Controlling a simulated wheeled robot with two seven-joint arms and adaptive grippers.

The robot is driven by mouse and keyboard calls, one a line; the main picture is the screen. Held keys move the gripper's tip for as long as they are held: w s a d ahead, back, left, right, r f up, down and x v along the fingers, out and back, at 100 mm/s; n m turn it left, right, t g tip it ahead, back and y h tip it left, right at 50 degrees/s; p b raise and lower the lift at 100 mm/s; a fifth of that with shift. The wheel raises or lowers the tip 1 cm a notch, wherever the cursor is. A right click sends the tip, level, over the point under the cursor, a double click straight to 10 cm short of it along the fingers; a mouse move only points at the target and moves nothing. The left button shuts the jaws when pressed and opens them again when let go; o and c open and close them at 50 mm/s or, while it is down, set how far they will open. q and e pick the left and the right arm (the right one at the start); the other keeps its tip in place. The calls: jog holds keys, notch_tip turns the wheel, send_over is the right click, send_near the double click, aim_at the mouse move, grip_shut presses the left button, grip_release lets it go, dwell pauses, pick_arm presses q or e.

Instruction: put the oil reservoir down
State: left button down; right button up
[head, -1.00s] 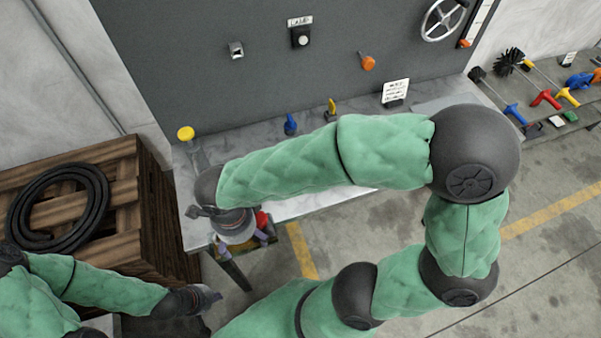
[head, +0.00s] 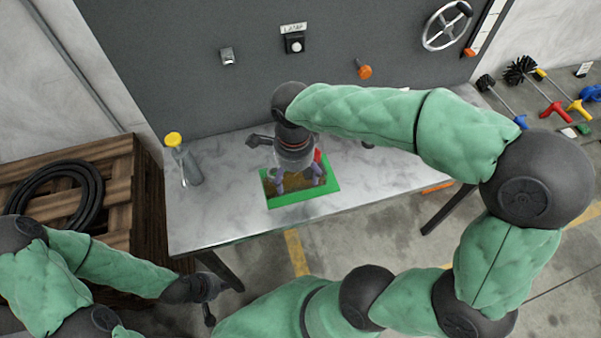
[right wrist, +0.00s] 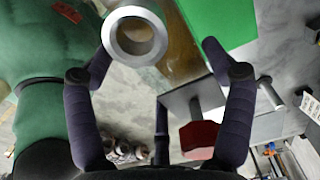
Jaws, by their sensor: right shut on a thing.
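The oil reservoir (head: 291,184) is a brown, see-through box with a red part at its side. My right gripper (head: 296,172) is shut on it from above. In the head view it shows over a green rectangle (head: 318,193) on the marble-topped bench. I cannot tell whether it touches the surface. In the right wrist view, the reservoir's amber body (right wrist: 182,48), a grey ring and a red knob (right wrist: 198,139) lie between or near my right fingers (right wrist: 165,62). My left gripper (head: 210,295) is open and empty, low in front of the bench.
The bench top (head: 222,213) is bare left of the reservoir. A wooden crate (head: 118,165) with a coiled black hose (head: 92,180) stands at left. A grey panel (head: 180,75) with fittings rises behind.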

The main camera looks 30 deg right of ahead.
jog(key=shift+w+d+f+b, duration=0.6)
jog(key=shift+w+d+f, duration=0.3)
jog(key=shift+f, duration=0.75)
jog(key=shift+w+d+f+b, duration=0.65)
jog(key=shift+w+f, duration=0.4)
jog(key=shift+f, duration=0.65)
jog(key=shift+w+d+f+b, duration=0.6)
jog(key=shift+w+d+f, duration=0.3)
jog(key=shift+f, duration=0.75)
jog(key=shift+a, duration=0.1)
jog(key=shift+f, duration=0.2)
jog(key=o, duration=1.3)
jog(key=shift+r, duration=0.1)
